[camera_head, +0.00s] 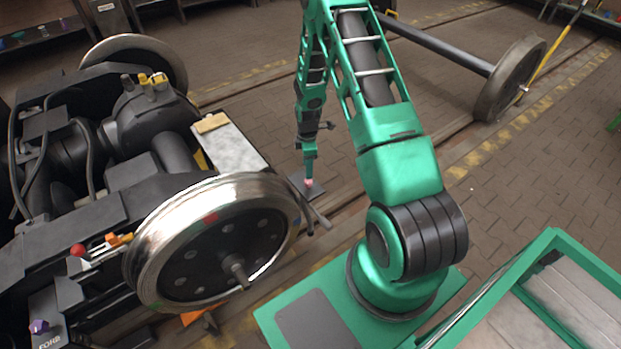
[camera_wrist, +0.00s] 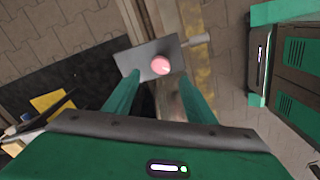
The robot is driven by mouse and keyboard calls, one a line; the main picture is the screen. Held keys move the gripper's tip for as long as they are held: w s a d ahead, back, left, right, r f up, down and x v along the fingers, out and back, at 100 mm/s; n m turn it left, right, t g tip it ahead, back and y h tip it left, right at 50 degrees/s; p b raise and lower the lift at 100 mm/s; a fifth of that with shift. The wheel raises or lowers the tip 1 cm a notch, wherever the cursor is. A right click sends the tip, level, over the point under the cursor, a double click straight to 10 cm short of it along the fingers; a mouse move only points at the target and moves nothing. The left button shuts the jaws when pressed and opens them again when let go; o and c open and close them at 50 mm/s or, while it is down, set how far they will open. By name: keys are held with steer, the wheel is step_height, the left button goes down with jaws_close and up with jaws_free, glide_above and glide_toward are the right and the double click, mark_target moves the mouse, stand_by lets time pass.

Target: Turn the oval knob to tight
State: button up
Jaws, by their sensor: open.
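A pink, rounded knob (camera_wrist: 160,65) sits on a grey rectangular plate (camera_wrist: 134,60) in the wrist view. In the head view the pink knob (camera_head: 309,183) shows small beside the near wheel. I cannot read any tight mark on the plate. My gripper (camera_wrist: 160,80) is open, its two green fingers apart on either side below the knob in the picture. In the head view my gripper (camera_head: 309,174) points down just above the knob. Whether the fingers touch it cannot be told.
A bogie with a shiny wheel (camera_head: 215,240) stands at the left, close to my arm. A purple knob (camera_head: 39,326) and a red ball knob (camera_head: 77,249) are on its near side. A loose wheelset (camera_head: 508,78) lies at the back right.

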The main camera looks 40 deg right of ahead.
mark_target(308, 183)
step_height(308, 183, down, 8)
steer(key=shift+d+r, duration=0.1)
steer(key=shift+r, duration=0.1)
